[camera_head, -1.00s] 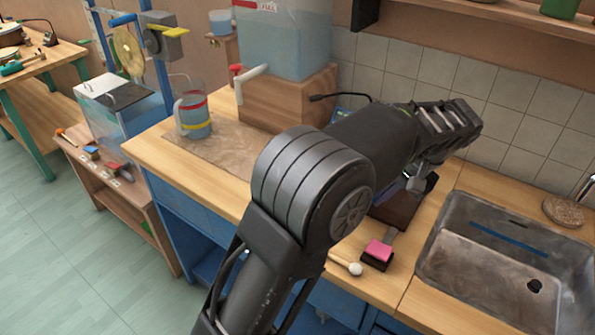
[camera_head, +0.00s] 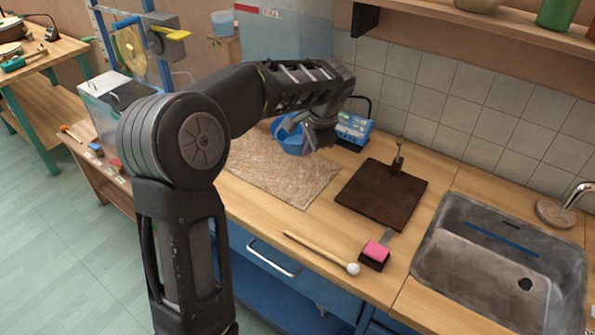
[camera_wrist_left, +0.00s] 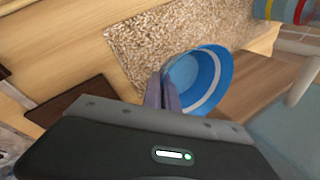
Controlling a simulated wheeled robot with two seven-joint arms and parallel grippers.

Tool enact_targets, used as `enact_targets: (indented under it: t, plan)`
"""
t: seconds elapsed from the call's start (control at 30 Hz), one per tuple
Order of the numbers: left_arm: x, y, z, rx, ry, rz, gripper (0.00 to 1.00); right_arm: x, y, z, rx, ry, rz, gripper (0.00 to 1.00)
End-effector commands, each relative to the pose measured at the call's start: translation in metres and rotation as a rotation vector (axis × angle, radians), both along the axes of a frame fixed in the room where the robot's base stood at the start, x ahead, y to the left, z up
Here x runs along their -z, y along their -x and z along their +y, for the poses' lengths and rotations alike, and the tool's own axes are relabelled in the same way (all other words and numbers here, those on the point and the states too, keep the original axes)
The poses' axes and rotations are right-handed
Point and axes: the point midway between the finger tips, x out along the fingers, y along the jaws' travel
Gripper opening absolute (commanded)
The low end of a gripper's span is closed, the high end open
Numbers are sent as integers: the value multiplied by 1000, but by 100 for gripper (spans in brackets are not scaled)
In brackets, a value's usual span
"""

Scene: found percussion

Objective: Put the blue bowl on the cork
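The blue bowl (camera_head: 286,136) is at the back edge of the tan cork mat (camera_head: 290,178) in the head view, tilted. My left gripper (camera_head: 318,136) is at the bowl's right side. In the left wrist view, the two fingers (camera_wrist_left: 162,92) are close together at the rim of the bowl (camera_wrist_left: 205,78), and they appear shut on it. There the bowl overlaps the edge of the cork (camera_wrist_left: 175,40) and a wooden block. I cannot tell how high the bowl is above the counter. The cork lies flat and its visible part is bare. My right gripper is not in view.
A water tank (camera_head: 285,35) stands behind the bowl. A blue device (camera_head: 354,128) is to the right of the gripper. A dark board (camera_head: 382,193), a mallet (camera_head: 325,254), a pink-topped block (camera_head: 375,252) and a sink (camera_head: 500,260) are further right.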

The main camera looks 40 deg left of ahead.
Motion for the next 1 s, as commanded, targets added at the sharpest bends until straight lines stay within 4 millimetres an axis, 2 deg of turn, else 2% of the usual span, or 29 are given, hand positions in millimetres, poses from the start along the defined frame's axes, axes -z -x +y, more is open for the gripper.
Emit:
enact_targets:
  t: [0.37, 0.47, 0.7, 0.8, 1.0]
  plan:
    - [0, 0, 2, 5, 1, 1, 0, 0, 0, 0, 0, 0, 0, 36]
    - [8, 0, 2, 5, 0, 3, 0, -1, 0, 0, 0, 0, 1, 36]
    - [48, 1, 2, 5, 2, 5, 0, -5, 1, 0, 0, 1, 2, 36]
    - [59, 0, 2, 5, 1, 3, 0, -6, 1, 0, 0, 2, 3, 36]
    - [62, 0, 2, 4, 0, 0, 0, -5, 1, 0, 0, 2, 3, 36]
